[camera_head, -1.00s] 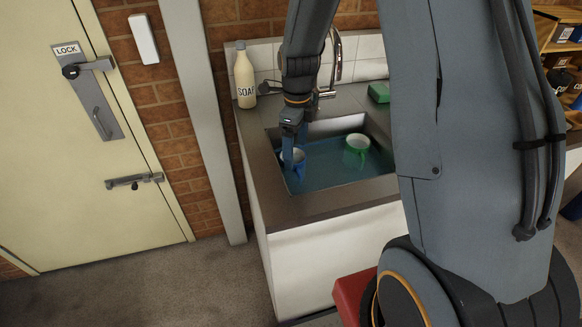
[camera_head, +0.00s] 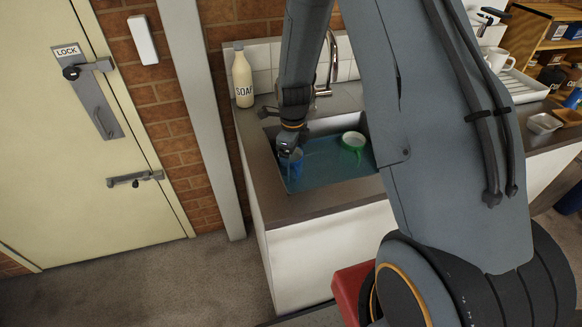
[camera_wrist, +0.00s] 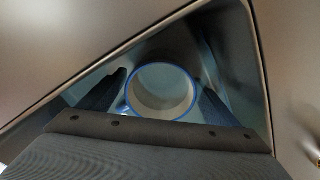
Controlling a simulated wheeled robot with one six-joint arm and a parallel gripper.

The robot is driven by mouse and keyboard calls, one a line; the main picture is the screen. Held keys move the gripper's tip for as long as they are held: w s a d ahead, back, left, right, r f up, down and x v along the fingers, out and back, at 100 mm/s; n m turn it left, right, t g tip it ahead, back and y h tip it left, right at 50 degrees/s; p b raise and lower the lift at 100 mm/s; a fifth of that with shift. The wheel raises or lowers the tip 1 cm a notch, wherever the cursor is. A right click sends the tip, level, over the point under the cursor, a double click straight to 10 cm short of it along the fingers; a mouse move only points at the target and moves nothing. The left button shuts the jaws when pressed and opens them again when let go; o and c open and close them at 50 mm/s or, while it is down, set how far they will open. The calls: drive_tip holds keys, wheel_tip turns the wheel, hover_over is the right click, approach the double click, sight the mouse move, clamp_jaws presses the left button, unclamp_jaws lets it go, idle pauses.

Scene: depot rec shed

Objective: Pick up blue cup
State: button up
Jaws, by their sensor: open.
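The blue cup (camera_head: 297,166) stands in the sink's left part, partly hidden by my gripper (camera_head: 290,152). In the wrist view the blue cup (camera_wrist: 160,90) shows from above as a blue rim with a pale inside. Its handle is at the lower left. My gripper (camera_wrist: 162,92) is open, with one dark finger on each side of the cup. I cannot tell whether either finger touches it.
The sink (camera_head: 325,190) holds bluish water and a green cup (camera_head: 353,143) to the right. Its walls are close around my gripper. A soap bottle (camera_head: 243,78) stands at the back left. A dish rack (camera_head: 525,87) with a white mug (camera_head: 498,58) is at right.

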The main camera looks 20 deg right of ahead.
drive_tip(key=c, duration=1.4)
drive_tip(key=shift+r, duration=0.1)
